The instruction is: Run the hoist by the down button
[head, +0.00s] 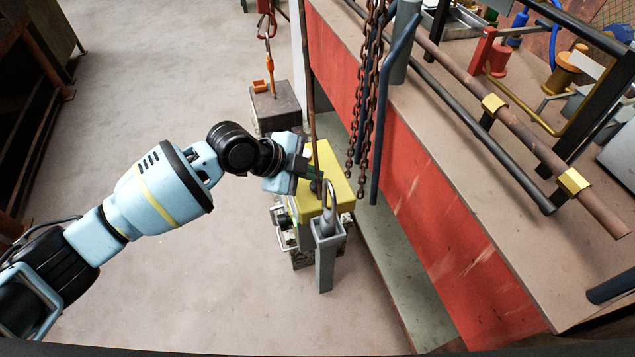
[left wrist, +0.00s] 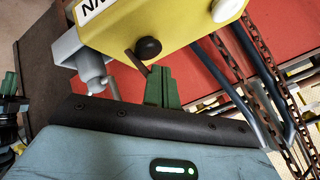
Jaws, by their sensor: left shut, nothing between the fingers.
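The yellow control box (head: 340,172) hangs beside the red-sided bench in the head view. It also fills the top of the left wrist view (left wrist: 185,22), with a black round button (left wrist: 148,48) on its face and a partly cut-off white label (left wrist: 92,8). My left gripper (head: 314,174) is at the box. Its green fingers (left wrist: 160,88) are shut and empty, with their tips close to the black button; I cannot tell whether they touch it. The hoist's orange hook (head: 270,72) hangs over a dark block (head: 275,108) on the floor. My right gripper is not in view.
Rusty chains (head: 368,85) hang in front of the bench's red side (head: 430,185), right of the box. A grey post (head: 325,262) stands just in front of the box. Pipes with brass fittings (head: 494,103) lie over the bench top.

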